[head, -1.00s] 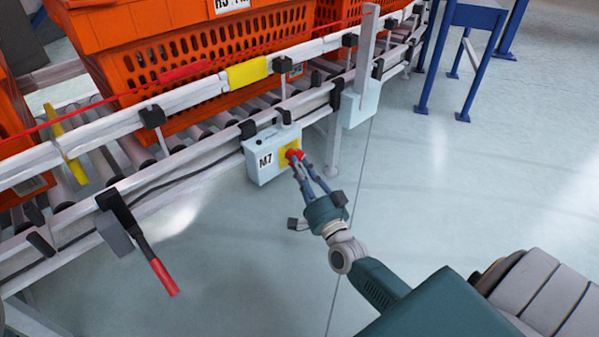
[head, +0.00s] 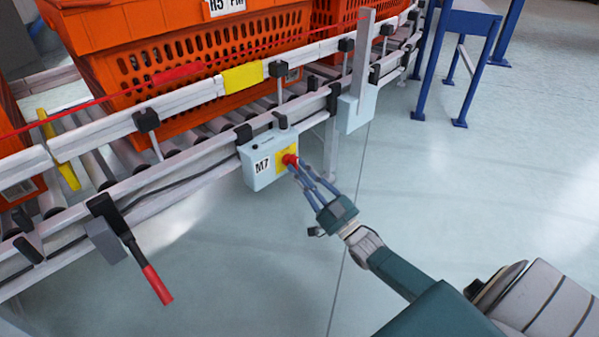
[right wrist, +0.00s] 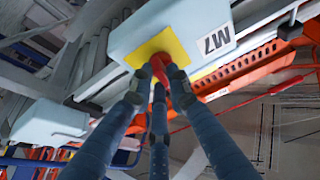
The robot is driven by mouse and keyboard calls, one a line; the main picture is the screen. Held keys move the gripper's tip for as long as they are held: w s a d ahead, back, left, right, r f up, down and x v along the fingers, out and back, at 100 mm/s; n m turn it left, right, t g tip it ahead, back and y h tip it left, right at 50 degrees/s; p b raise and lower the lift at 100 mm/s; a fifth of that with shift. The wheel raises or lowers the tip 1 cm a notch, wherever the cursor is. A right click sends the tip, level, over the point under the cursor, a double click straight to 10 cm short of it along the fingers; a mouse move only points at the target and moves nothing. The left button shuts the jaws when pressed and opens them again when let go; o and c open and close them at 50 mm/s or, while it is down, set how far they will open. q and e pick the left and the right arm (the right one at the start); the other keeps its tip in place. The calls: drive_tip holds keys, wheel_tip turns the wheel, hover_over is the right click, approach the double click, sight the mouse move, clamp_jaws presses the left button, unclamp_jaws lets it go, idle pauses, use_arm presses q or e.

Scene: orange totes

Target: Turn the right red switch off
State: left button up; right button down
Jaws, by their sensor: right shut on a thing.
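The red switch (head: 290,159) sits on a yellow plate on the front of a pale box labelled M7 (head: 256,179), fixed to the conveyor's side rail. My right gripper (head: 296,166) is at the switch, its fingers shut on the red knob. In the right wrist view the fingers (right wrist: 157,85) close around the red switch (right wrist: 160,66), in front of the yellow plate (right wrist: 163,43). The fingers hide part of the knob, and its turn position cannot be told. My left gripper is not in view.
Orange totes (head: 180,60) stand on the roller conveyor behind the rail. A red-handled lever (head: 157,284) hangs from the rail at left. A second pale box (head: 356,108) with an upright post is to the right. The floor in front is clear.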

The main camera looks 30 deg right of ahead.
drive_tip(key=shift+f+n+y, duration=0.1)
drive_tip(key=shift+n+y, duration=0.4)
drive_tip(key=shift+n, duration=0.5)
drive_tip(key=c, duration=1.7)
unclamp_jaws()
drive_tip(key=shift+o, duration=0.2)
drive_tip(key=v, duration=1.2)
